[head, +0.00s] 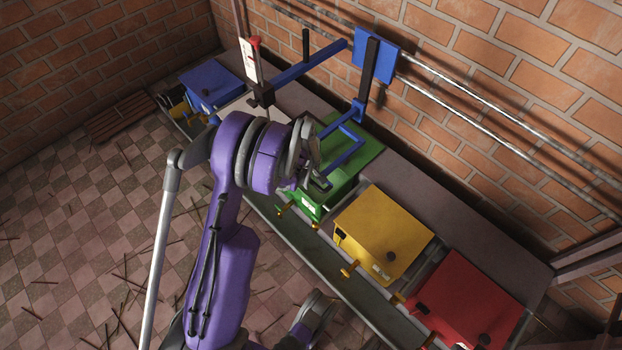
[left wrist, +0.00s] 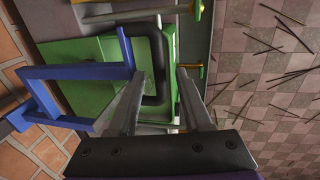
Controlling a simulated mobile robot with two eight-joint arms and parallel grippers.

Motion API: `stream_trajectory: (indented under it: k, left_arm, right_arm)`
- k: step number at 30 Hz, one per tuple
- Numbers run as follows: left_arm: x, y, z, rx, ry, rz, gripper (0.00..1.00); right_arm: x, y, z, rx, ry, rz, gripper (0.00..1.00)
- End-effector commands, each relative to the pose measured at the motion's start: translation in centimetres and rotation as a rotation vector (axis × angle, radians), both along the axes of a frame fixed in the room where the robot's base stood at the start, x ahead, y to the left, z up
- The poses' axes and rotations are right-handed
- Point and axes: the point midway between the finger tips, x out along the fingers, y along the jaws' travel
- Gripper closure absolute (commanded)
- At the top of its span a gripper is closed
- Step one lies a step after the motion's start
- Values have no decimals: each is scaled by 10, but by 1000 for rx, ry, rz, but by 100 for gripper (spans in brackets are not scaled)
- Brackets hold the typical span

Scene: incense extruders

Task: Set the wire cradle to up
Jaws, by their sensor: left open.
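A blue angled frame (head: 347,150), which may be the wire cradle, reaches out over the green box (head: 352,170) from a black upright bar (head: 369,70). In the left wrist view the blue frame (left wrist: 75,72) lies left of my fingers, and a black bent loop (left wrist: 162,60) shows over the green box (left wrist: 100,75). I cannot tell which of these is the cradle. My left gripper (head: 320,183) is open at the green box's near side. Its fingers (left wrist: 160,74) stand either side of the black loop's lower end; contact is unclear.
A yellow box (head: 385,232) and a red box (head: 470,300) stand right on the bench (head: 450,215); a blue box (head: 212,82) stands left. A blue rail (head: 310,68) and a white plate (head: 248,60) stand behind my arm. Pipes run along the brick wall.

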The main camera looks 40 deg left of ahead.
Motion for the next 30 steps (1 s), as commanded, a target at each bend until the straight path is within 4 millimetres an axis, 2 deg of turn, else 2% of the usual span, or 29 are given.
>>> stream_trajectory:
  k: [1, 9, 30]
  left_arm:
    - [0, 0, 0, 0, 0, 0, 52]
    - [0, 0, 0, 0, 0, 0, 100]
    - [0, 0, 0, 0, 0, 0, 100]
  right_arm:
    - [0, 0, 0, 0, 0, 0, 100]
    - [0, 0, 0, 0, 0, 0, 100]
    - [0, 0, 0, 0, 0, 0, 100]
